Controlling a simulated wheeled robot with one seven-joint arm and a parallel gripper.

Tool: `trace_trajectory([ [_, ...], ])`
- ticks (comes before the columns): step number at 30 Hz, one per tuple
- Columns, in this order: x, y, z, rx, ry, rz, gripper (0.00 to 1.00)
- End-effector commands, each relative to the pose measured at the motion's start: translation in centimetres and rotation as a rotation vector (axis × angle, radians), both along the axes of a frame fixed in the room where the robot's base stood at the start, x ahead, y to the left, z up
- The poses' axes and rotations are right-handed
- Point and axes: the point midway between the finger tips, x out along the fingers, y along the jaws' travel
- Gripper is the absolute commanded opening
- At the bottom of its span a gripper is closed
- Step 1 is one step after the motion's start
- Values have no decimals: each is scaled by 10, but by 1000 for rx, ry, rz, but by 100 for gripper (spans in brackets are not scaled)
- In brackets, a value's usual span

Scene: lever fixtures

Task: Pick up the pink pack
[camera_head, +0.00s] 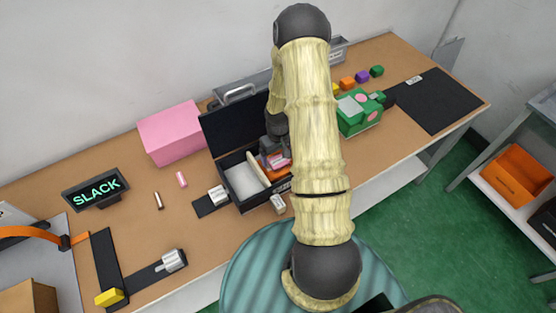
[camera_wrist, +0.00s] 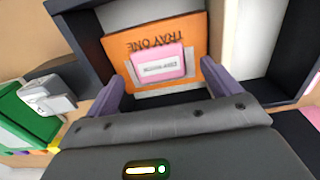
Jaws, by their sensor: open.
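The pink pack (camera_wrist: 159,62) is a small pink block with a white label. In the wrist view it lies on an orange card marked TRAY ONE (camera_wrist: 190,32), inside a dark-walled box. My gripper (camera_wrist: 161,80) is open, with one purple finger on each side of the pack and gaps between. I cannot tell how far above the pack the fingertips are. In the head view the pack (camera_head: 280,163) shows small in the open black case (camera_head: 238,203), partly hidden by my arm.
A white pad (camera_head: 243,181) and a cream divider fill the case's left part; its lid stands open behind. A large pink box (camera_head: 172,134) and a small pink cylinder (camera_head: 181,179) are to the left. A green fixture (camera_head: 359,113) stands to the right.

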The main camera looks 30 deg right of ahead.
Motion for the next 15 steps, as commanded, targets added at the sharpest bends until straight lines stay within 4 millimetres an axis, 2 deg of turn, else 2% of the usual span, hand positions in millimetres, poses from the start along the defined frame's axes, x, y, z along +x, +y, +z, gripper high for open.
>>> trace_trajectory([
  [6, -1, -1, -20, 0, 1, -3, 89],
  [15, 0, -2, -23, 0, -1, -5, 89],
])
